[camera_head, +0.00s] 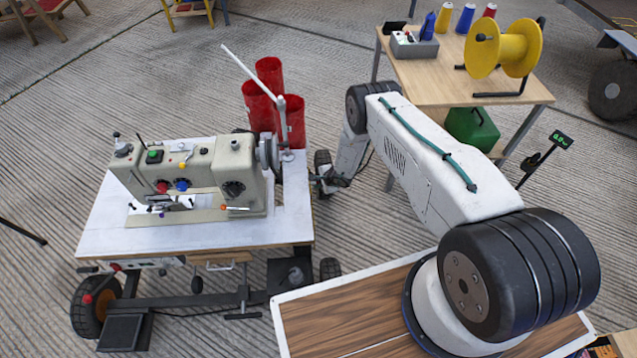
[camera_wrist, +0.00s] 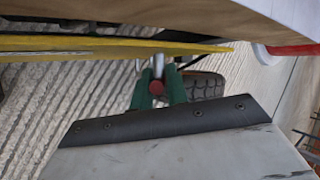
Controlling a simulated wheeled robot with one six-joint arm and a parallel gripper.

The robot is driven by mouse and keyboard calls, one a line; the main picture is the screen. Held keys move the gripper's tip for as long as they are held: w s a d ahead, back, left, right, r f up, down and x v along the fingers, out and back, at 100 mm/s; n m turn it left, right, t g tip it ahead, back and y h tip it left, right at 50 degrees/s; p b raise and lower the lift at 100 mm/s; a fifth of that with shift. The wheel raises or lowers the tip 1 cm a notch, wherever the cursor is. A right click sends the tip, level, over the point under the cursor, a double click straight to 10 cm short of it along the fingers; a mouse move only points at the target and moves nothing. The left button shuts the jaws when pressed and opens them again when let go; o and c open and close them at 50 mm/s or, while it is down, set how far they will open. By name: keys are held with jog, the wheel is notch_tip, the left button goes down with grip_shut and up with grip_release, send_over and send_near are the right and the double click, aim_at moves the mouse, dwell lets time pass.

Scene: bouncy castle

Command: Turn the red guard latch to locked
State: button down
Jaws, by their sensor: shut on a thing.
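In the wrist view my gripper (camera_wrist: 160,80) has two green fingers shut on a round red knob (camera_wrist: 157,87) at the end of a short metal rod. This looks like the red guard latch. The rod runs up toward a yellow strip (camera_wrist: 110,45) under the table edge. In the head view my arm reaches past the right side of the sewing machine table (camera_head: 215,236). The fingertips and latch are not clear there. I cannot tell the latch's setting.
The sewing machine (camera_head: 190,175) stands on the wheeled table, with red cylinders (camera_head: 268,75) behind it. A wooden workbench (camera_head: 450,82) with a yellow spool (camera_head: 515,45) stands behind my arm. A table wheel (camera_wrist: 204,86) is close behind the fingers. Open floor lies left.

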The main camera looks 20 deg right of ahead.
jog(key=shift+s+a+t, duration=0.1)
jog(key=shift+s+t, duration=0.05)
jog(key=shift+t, duration=0.25)
jog(key=c, duration=1.4)
grip_release()
jog(key=v, duration=0.7)
jog(key=shift+s+r, duration=0.2)
jog(key=shift+r, duration=0.1)
jog(key=shift+d, duration=0.25)
